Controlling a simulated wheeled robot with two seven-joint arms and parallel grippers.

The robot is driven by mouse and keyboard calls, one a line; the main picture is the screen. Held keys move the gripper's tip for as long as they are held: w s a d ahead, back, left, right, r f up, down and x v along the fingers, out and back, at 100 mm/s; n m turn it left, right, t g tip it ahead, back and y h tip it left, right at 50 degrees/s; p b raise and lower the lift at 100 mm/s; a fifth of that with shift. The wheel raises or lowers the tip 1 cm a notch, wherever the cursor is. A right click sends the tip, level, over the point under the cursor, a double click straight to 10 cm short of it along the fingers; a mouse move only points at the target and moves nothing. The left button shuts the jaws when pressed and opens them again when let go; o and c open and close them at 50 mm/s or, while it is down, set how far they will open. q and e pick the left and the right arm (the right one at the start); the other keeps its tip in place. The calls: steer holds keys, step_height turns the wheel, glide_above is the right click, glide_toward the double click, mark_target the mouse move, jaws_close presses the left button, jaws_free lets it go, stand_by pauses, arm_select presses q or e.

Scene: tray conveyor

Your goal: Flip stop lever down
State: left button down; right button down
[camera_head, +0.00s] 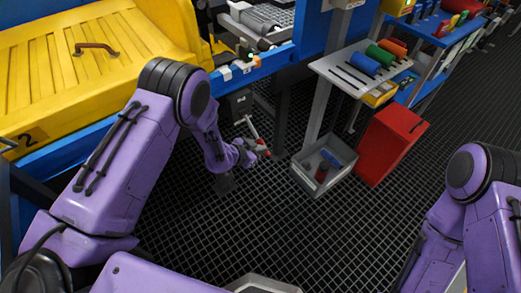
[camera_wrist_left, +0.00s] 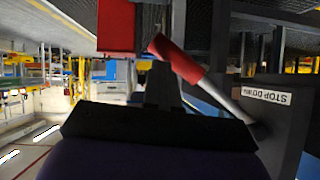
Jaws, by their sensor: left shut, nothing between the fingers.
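The stop lever has a red grip (camera_wrist_left: 175,58) and a silver rod (camera_wrist_left: 226,96). In the left wrist view the rod slants from the grip to a dark box at the right, whose white label (camera_wrist_left: 265,95) is upside down. In the head view the lever's silver rod (camera_head: 252,127) slants down and right from the dark lever box (camera_head: 240,98), with red at its lower end. My left gripper (camera_head: 256,150) is shut and empty, close beside the red grip. It shows dark in the left wrist view (camera_wrist_left: 161,82). Contact with the grip cannot be told. My right gripper is out of view.
A grey bin (camera_head: 307,179) with a blue and a red piece stands on the grid floor right of my left gripper. A red box (camera_head: 391,143) stands beyond it. The blue conveyor frame (camera_head: 268,67) is above the lever box. Open floor lies in front.

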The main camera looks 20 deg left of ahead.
arm_select(q)
steer(key=shift+s+f, duration=0.15)
steer(key=shift+f, duration=0.05)
steer(key=s+a+r+p, duration=0.1)
steer(key=s+r+p, duration=0.3)
steer(key=s+r, duration=0.4)
steer(key=shift+s, duration=1.15)
